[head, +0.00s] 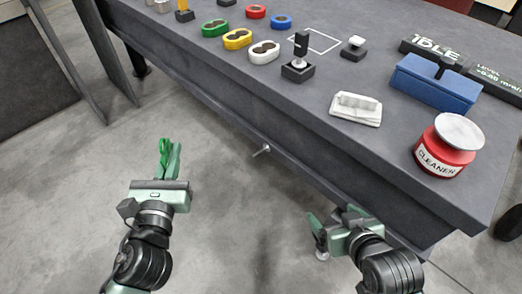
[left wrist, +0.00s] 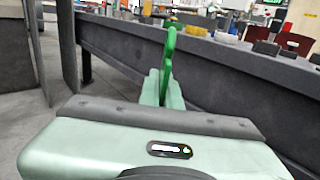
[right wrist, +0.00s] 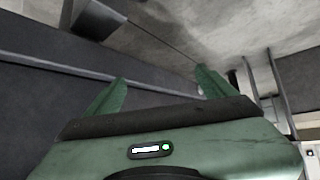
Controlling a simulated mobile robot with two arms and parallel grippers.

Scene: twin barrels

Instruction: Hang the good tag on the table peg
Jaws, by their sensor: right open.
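The green tag (head: 164,145) stands up from the fingers of my left gripper (head: 168,165), with a ring-like end at the top. My left gripper is shut on it, over the floor left of the table. In the left wrist view the bright green tag (left wrist: 169,50) shows edge-on above the closed fingers (left wrist: 162,88). A small metal peg (head: 262,151) sticks out of the table's front side, to the right of the tag and apart from it. My right gripper (head: 328,222) is open and empty beside the table's front; its spread fingers (right wrist: 160,90) show in the right wrist view.
The dark table (head: 225,75) carries coloured two-hole blocks (head: 238,39), a black stand (head: 298,70), a white block (head: 355,108), a blue box (head: 432,82) and a red cleaner tin (head: 440,152). The floor (head: 70,200) on the left is clear.

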